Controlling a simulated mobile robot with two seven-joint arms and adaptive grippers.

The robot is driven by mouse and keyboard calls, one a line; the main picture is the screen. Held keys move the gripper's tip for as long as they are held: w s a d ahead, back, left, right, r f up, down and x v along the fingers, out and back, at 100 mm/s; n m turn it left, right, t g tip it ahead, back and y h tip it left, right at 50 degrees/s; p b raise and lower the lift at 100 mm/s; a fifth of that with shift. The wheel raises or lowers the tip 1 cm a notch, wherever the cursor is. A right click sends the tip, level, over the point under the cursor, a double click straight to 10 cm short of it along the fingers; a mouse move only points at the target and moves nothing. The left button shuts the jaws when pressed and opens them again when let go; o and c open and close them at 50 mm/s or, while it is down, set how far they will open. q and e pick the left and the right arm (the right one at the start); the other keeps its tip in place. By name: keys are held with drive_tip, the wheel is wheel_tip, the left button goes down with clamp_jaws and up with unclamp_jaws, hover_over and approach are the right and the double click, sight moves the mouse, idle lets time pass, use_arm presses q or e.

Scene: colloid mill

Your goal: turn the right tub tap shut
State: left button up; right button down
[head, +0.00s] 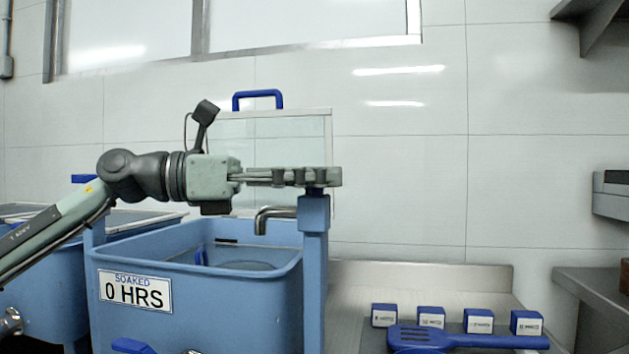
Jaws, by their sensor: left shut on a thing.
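The blue right tub (210,310) carries a sign (134,289) reading "SOAKED 0 HRS". A metal tap spout (270,214) comes out of a blue post (314,245) at the tub's right side and bends down over the tub. My left gripper (318,177) reaches in level from the left, at the top of the post. Its fingers are shut on the tap handle, mostly hidden by them; a little dark blue (313,191) shows just below. Which way the handle points cannot be told. My right gripper is not in view.
Another blue tub (40,295) stands at the left. A clear panel with a blue handle (257,94) stands behind the right tub. At the lower right, several blue labelled blocks (479,320) and a blue slotted paddle (460,340) lie on a metal counter (420,275).

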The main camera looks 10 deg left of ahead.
use_arm(q)
drive_tip(key=o, duration=1.2)
drive_tip(key=v, duration=1.2)
drive_tip(key=shift+f, duration=0.1)
